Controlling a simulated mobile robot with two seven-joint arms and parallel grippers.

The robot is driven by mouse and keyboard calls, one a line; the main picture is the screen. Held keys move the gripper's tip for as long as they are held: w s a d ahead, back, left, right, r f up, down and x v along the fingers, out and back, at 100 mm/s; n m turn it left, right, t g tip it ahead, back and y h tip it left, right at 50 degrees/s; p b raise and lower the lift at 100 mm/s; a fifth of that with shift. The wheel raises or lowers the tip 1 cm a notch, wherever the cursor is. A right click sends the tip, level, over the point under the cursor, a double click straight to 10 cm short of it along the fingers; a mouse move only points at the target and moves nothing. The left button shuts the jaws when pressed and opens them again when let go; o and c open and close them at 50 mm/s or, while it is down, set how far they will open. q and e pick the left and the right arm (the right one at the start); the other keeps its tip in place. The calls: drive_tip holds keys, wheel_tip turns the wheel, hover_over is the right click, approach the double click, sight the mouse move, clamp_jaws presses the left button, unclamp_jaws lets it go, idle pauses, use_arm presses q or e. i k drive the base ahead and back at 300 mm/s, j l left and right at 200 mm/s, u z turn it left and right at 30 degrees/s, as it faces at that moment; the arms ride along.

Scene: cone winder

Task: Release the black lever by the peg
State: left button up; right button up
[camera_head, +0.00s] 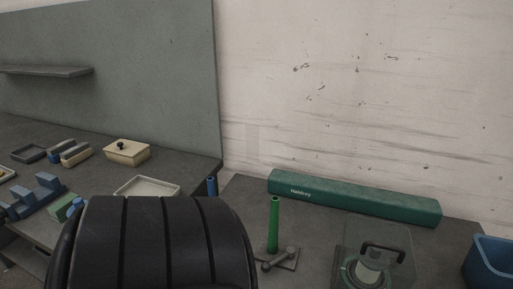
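A green upright peg (274,225) stands on the grey bench top, right of the middle of the view. At its foot a dark grey lever (279,259) with rounded ends lies slantwise on a small flat plate (291,264). It looks more grey than black. No gripper shows near the peg or the lever. Neither of my grippers is in view.
A long green box (350,199) lies behind the peg. To the right are a clear cover with a black handle (383,249) over a pale cylinder, and a blue bin (492,262). A second bench with trays (147,187) is left. The lower left is blocked.

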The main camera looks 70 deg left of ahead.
sight(265, 266)
drive_tip(key=k+u, duration=0.1)
drive_tip(key=u, duration=2)
